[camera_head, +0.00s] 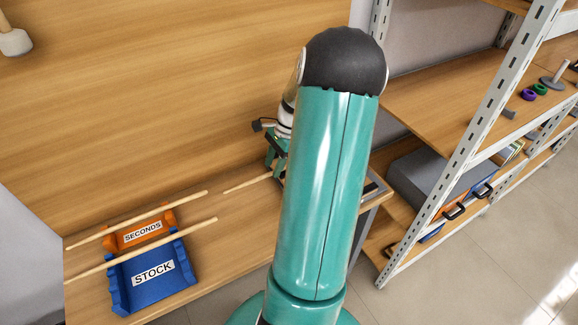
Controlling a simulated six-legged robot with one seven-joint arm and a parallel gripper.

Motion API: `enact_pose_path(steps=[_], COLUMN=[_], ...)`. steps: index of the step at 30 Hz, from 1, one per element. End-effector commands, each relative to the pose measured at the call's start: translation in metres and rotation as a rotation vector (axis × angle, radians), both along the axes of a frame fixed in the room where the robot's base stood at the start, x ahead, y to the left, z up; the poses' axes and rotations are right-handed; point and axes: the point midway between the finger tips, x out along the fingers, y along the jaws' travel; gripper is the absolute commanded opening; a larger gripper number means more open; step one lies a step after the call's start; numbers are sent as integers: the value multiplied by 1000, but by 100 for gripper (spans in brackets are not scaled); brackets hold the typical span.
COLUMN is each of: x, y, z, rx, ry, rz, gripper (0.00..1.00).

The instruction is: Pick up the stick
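Several pale wooden sticks are in view. One short visible length of stick (246,183) lies near my gripper (274,162), its right end reaching the gripper's fingers or passing behind them. A second stick (135,220) lies across the orange tray marked SECONDS (140,231). A third stick (185,233) lies across the blue tray marked STOCK (152,287). My gripper is low over the bench beside my large teal arm link, which hides part of it. I cannot tell whether its fingers are apart or closed on the stick.
The wooden bench (225,240) has bare room between the trays and my arm. A wooden back panel (170,90) rises behind it. At right stands a metal shelf rack (470,160) with a grey box (425,180), purple and green rings, and a peg stand (556,78).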

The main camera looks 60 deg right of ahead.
Motion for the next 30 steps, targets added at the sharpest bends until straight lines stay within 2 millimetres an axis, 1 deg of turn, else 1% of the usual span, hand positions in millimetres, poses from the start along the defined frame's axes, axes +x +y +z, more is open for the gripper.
enact_pose_path(steps=[1,3,10,11,12,16,17,26,30], x=[1,2,3,3,3,3,3,3,3], y=[3,4,5,5,5,5,5,4,4], z=[-6,-10,-12,-12,-12,-12,-12,-11,-5], rx=[3,1,-1,-1,-1,-1,-1,-2,-2], ry=[1,-1,0,0,0,0,0,-1,0], rz=[1,1,2,1,1,1,1,1,1], gripper=[39,39,39,35,27,2,0,0,0])
